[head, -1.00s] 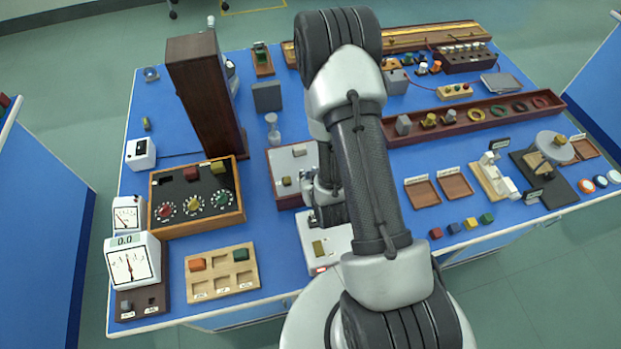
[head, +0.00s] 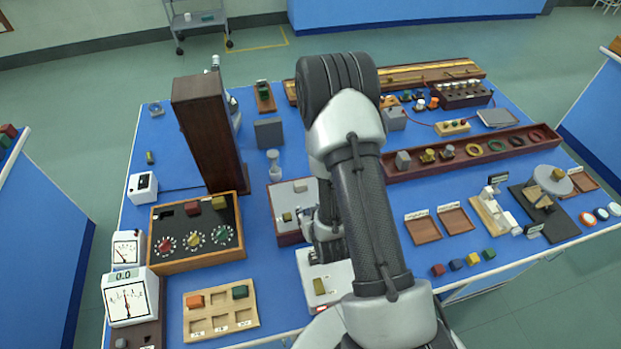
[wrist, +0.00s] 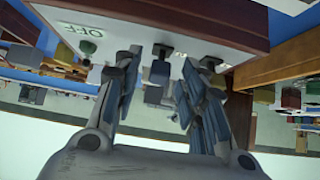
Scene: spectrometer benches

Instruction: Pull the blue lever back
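I cannot make out a clearly blue lever in either view. The wrist view shows a pale panel with dark red sides (wrist: 190,28) and an OFF label (wrist: 82,30). A dark grey lever-like part (wrist: 160,72) appears between the fingers of my gripper (wrist: 158,75), and another dark knob (wrist: 210,62) is beside the right finger. My gripper is open; contact cannot be told. In the head view the pale-topped, dark-red box (head: 288,238) stands left of my gripper, with a yellowish block (head: 287,217) on top. My arm hides its right part.
A white plate (head: 340,276) with a yellowish block lies in front of the box. A framed dial panel (head: 170,262) and a tall brown cabinet (head: 207,135) stand to the left. A long dark red tray (head: 455,150) lies to the right. Bare blue bench shows between them.

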